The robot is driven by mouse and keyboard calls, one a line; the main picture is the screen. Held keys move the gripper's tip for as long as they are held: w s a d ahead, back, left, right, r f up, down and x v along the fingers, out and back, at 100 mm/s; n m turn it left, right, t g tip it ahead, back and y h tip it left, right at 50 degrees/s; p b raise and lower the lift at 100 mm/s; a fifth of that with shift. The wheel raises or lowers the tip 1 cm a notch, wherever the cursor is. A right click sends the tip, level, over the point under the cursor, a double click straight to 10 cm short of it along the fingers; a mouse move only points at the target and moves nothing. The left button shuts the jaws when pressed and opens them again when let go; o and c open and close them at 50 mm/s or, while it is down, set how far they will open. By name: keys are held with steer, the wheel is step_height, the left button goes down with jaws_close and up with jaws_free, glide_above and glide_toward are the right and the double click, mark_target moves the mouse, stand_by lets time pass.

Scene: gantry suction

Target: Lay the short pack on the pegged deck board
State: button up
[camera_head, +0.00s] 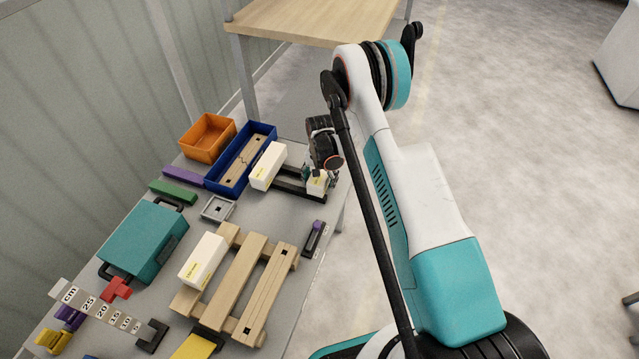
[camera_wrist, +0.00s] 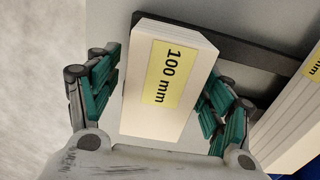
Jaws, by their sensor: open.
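The short pack (camera_wrist: 150,110), a cream block with a yellow "100 mm" label, lies between my gripper's (camera_wrist: 163,92) spread teal fingers, with gaps showing on both sides. In the head view the short pack (camera_head: 316,184) sits at the right end of a dark rack, under my gripper (camera_head: 318,176), which partly hides it. My gripper is open. A wooden pallet (camera_head: 240,278) stands in the foreground. Its right deck board (camera_head: 266,288) has a dark lengthwise line and small dark marks near its ends, which may be pegs. A white pack (camera_head: 203,261) lies on the pallet's left board.
A longer white pack (camera_head: 268,166) lies left of the short pack; its edge also shows in the wrist view (camera_wrist: 295,125). A blue tray (camera_head: 212,184) holds a wooden board. An orange bin (camera_head: 208,138) and a teal case (camera_head: 143,240) stand on the left.

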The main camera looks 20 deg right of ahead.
steer(key=shift+r, duration=0.1)
steer(key=shift+c, duration=0.3)
steer(key=c, duration=1.2)
steer(key=shift+r, duration=0.1)
steer(key=shift+c, duration=0.2)
